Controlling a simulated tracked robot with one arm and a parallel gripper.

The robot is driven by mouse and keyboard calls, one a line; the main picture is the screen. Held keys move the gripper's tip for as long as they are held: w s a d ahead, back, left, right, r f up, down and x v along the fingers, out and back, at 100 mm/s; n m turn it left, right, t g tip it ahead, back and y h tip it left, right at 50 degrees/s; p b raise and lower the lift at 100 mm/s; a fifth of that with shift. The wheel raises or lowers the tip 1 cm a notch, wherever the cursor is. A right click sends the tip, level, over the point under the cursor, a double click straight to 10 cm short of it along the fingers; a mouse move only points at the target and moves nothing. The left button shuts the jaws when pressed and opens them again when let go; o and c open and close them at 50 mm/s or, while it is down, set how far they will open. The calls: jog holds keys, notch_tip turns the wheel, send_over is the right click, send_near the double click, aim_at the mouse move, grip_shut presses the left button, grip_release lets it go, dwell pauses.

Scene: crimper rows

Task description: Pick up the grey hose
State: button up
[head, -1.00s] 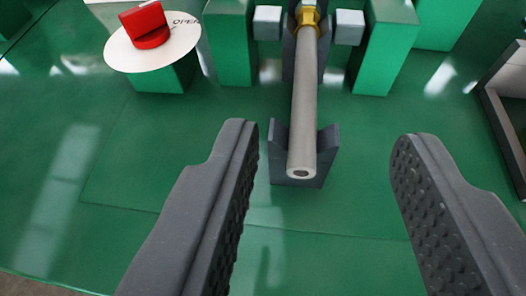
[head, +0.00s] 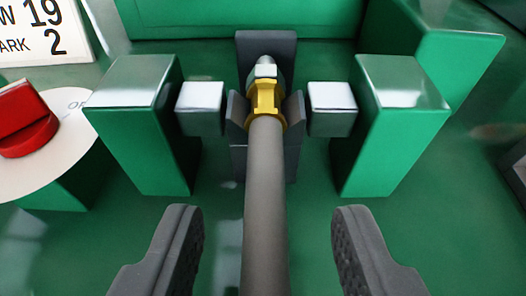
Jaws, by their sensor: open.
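The grey hose (head: 265,200) runs from the bottom edge of the picture up to a yellow fitting (head: 266,103). The fitting sits in a dark grey cradle (head: 237,108) between two silver jaw blocks. The hose's near end is out of the picture. My gripper (head: 262,215) is open, with one dark finger on each side of the hose. Gaps show between both fingers and the hose, so neither touches it.
Green posts (head: 145,130) and (head: 388,130) carry the silver blocks (head: 201,107) and (head: 332,108). A red knob (head: 25,120) on a white disc stands at the left. A white sign (head: 42,30) is behind it. Green floor lies between.

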aim_at(267, 198)
jog(key=x, duration=0.3)
jog(key=shift+f+b, duration=0.15)
jog(key=shift+b, duration=0.15)
grip_shut()
